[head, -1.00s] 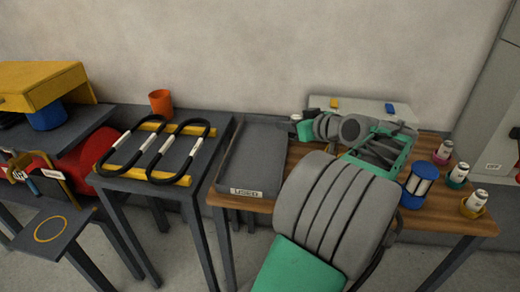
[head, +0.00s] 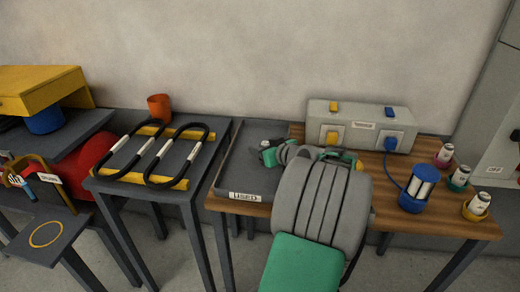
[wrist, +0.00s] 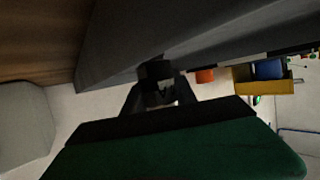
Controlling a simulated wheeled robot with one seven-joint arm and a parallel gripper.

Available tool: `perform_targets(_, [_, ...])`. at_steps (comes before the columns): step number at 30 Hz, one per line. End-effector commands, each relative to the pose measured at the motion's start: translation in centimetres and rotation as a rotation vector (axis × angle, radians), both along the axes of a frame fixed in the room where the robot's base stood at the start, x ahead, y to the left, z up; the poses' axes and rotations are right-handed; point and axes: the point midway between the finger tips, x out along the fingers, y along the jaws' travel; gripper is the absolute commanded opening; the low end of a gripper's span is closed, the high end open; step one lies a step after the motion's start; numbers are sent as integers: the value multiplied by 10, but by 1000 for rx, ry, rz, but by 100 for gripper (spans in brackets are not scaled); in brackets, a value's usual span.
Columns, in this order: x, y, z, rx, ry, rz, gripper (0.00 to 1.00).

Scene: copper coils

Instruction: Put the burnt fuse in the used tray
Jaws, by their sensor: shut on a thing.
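The used tray is a shallow dark grey tray with a "USED" label on its front wall (head: 245,196), at the left end of the wooden bench. In the head view my gripper (head: 261,151) is over the right part of the tray, pointing left, with my arm behind it. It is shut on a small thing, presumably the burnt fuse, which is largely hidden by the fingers. In the wrist view my gripper (wrist: 160,88) shows dark, with a small pale patch between the fingers. The gap to the tray floor cannot be told.
A grey box (head: 358,122) with yellow and blue plugs stands at the back. A rack with black loops (head: 155,155) stands left of the tray.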

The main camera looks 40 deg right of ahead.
Motion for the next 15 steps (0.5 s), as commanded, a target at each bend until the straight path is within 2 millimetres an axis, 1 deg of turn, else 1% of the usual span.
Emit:
perform_targets(2, [0, 0, -4, 0, 0, 0, 0])
perform_targets(3, [0, 0, -3, 1, 0, 0, 36])
perform_targets(10, [0, 0, -3, 1, 1, 0, 55])
perform_targets(15, [0, 0, -3, 1, 1, 0, 55])
